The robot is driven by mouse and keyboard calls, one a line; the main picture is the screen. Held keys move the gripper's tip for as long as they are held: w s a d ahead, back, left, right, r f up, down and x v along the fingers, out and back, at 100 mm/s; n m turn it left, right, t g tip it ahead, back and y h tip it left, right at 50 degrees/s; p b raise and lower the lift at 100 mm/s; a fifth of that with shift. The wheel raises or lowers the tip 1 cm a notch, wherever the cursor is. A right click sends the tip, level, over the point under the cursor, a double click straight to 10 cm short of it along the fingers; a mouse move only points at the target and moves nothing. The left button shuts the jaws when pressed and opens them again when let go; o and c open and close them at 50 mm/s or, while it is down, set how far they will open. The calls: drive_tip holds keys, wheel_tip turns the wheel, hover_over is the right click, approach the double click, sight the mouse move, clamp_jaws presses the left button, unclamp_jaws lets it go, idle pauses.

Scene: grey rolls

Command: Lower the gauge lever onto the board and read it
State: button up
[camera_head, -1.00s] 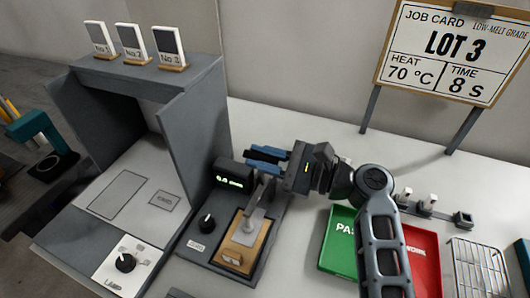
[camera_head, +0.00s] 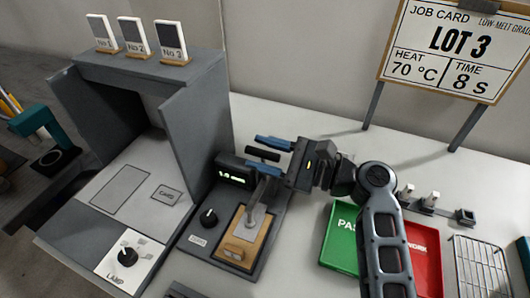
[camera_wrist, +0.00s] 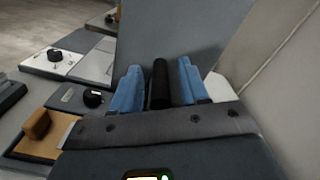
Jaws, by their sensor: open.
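The gauge's grey metal lever (camera_head: 259,198) slants up from the tan board (camera_head: 236,250) on its dark base. Its lower end appears down at the board. The lit display (camera_head: 231,176) behind it shows small green digits, seemingly about 1.0 mm. My gripper (camera_head: 268,154) is open, with its blue fingers on either side of a black handle. In the wrist view the black handle (camera_wrist: 160,84) stands between the spread fingers, with gaps on both sides. Whether handle and lever join is hidden by my gripper.
A dark knob (camera_head: 208,217) sits left of the board. A grey booth (camera_head: 190,110) stands at left, with a lamp knob (camera_head: 128,256) in front. Green (camera_head: 340,240) and red (camera_head: 423,255) trays and a wire rack (camera_head: 482,268) lie right.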

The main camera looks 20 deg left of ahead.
drive_tip(key=d+b, duration=0.1)
drive_tip(key=d, duration=0.6)
drive_tip(key=shift+d, duration=0.4)
drive_tip(key=shift+s, duration=0.1)
drive_tip(key=shift+s, duration=0.1)
